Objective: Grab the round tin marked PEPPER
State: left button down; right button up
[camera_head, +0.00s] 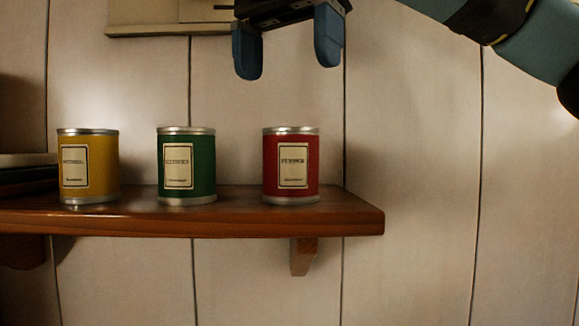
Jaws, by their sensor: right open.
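A red round tin (291,191) with silver rims stands upright on the wooden shelf (300,222), the rightmost of three tins. Its cream label is blurred but looks like PEPPER. A green tin (204,170) stands to its left, and a yellow tin (105,165) stands further left; their labels are too blurred to read surely. My right gripper (288,68) comes in from the upper right with blue fingers spread and pointing down. It is open and empty, and in the picture it is above the red tin, apart from it. My left gripper is not in view.
Dark flat items (28,175) lie on the shelf at the left edge. A pale framed item (150,24) hangs on the panelled wall above. The shelf ends a little right of the red tin, with free room beyond. Gaps separate the tins.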

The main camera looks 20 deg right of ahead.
aim_at(292, 164)
jog(key=f, duration=0.6)
jog(key=shift+w+d+f+b, duration=0.1)
jog(key=shift+w+f+b, duration=0.2)
jog(key=shift+b, duration=0.1)
jog(key=f, duration=0.4)
jog(key=shift+s+d+f, duration=0.15)
jog(key=shift+s+d, duration=0.15)
jog(key=shift+s, duration=0.1)
jog(key=shift+w+f, duration=0.1)
jog(key=shift+f, duration=0.3)
jog(key=c, duration=1.1)
jog(key=shift+o, duration=0.2)
jog(key=shift+r, duration=0.1)
